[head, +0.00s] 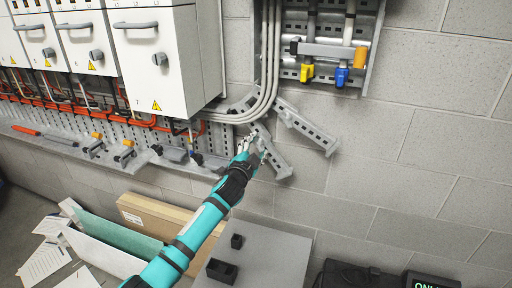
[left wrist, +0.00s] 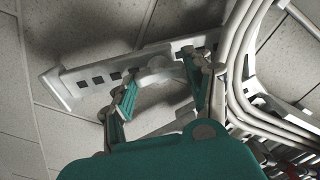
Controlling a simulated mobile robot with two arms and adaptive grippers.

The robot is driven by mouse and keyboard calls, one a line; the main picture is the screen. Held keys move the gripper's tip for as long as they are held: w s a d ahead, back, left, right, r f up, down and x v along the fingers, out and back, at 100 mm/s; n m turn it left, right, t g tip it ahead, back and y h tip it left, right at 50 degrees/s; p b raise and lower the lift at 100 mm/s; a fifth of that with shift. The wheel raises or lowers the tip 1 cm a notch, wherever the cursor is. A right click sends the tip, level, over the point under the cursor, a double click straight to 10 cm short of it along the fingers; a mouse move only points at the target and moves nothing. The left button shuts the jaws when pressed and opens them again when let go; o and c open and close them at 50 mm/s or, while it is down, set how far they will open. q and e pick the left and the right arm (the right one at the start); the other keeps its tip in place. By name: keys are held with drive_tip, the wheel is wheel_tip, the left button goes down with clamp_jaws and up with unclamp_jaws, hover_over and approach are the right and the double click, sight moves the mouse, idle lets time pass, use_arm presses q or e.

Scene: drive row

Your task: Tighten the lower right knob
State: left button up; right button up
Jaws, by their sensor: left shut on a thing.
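My left gripper (head: 252,146) reaches to the wall below the cabinets, at the lower end of the grey conduits. In the left wrist view its two teal fingers (left wrist: 162,84) stand wide apart, one on each side of a pale grey rounded part (left wrist: 158,68), and are shut on it. This part lies in front of a slotted metal bracket (left wrist: 85,76). I cannot tell for sure whether it is the lower right knob; in the head view my gripper hides it. My right gripper is not in view.
White cabinets (head: 160,75) with grey door knobs stand at the upper left. Slotted rails (head: 308,128) and conduits (head: 268,60) surround the gripper. Valves with yellow and blue ends hang at the upper right. A grey box top (head: 270,258) and a cardboard box (head: 150,212) are below.

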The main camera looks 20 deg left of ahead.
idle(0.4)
use_arm(q)
drive_tip(key=o, duration=1.2)
drive_tip(key=shift+s, duration=0.1)
drive_tip(key=s, duration=1.2)
drive_tip(key=shift+a, duration=0.2)
drive_tip(key=shift+f, duration=0.1)
